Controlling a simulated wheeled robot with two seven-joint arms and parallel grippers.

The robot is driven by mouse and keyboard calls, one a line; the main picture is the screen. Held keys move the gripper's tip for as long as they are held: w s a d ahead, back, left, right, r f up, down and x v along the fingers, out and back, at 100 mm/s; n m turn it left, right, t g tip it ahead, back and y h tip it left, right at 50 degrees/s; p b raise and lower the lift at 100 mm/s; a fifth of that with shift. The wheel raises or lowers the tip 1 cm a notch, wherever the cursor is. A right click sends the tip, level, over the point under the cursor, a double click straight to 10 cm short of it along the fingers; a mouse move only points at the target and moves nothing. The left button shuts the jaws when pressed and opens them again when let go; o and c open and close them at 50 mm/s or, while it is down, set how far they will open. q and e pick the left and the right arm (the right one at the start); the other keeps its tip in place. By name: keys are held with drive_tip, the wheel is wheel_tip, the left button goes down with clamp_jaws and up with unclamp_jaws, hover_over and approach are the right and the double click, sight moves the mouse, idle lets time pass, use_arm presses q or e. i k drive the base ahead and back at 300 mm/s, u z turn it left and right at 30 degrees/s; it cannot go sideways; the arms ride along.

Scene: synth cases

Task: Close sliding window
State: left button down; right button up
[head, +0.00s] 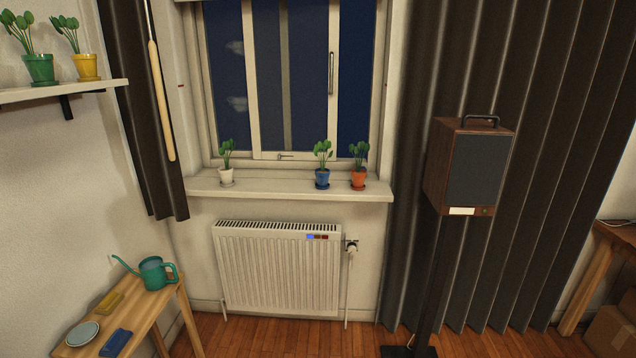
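The sliding window (249,95) is in the upper middle of the head view, with a pale frame and dark blue panes. A vertical bar handle (331,73) is on the upright at the right of its middle part. A small latch (285,156) sits on the lower rail. A lighter vertical band shows behind the middle pane. I cannot tell how wide any gap is, and the window's top is cut off. Neither of my grippers is in view.
Potted plants in white (226,177), blue (322,179) and orange (358,180) pots stand on the windowsill (280,190). A radiator (278,268) is below. A speaker on a stand (470,168) is at right, before dark curtains (560,120). A wooden bench (150,318) is at lower left.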

sight(292, 46)
drive_tip(key=i, duration=1.45)
drive_tip(key=u, duration=1.15)
